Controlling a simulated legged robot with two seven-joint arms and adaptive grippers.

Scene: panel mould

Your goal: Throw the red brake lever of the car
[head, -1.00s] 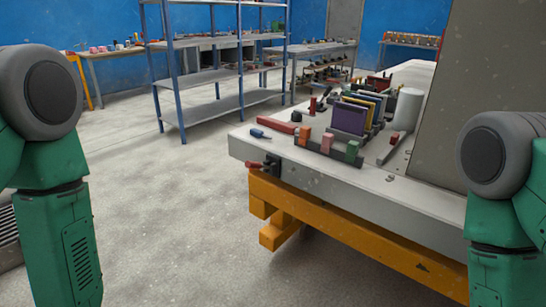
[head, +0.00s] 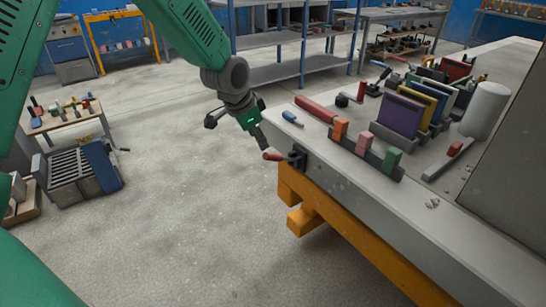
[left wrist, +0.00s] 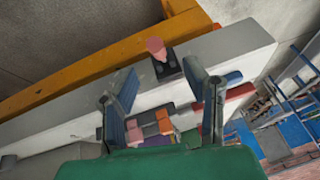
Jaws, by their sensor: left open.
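The red brake lever (head: 273,155) sticks out to the left from a black bracket (head: 298,157) on the near end of the car (head: 400,190), a grey slab on orange beams. In the left wrist view the lever's rounded red end (left wrist: 155,46) shows ahead of the gripper, past the gap between the fingers. My left gripper (head: 236,132) is open and empty, above and to the left of the lever, apart from it. Both its fingers (left wrist: 163,90) show in the left wrist view. My right gripper is out of view.
On the car stand coloured blocks (head: 362,149), upright panels (head: 398,115), a white cylinder (head: 486,110) and a blue-handled tool (head: 292,118). A blue shelf rack (head: 268,42) stands behind. The floor left of the car is clear; a small table (head: 70,117) stands further left.

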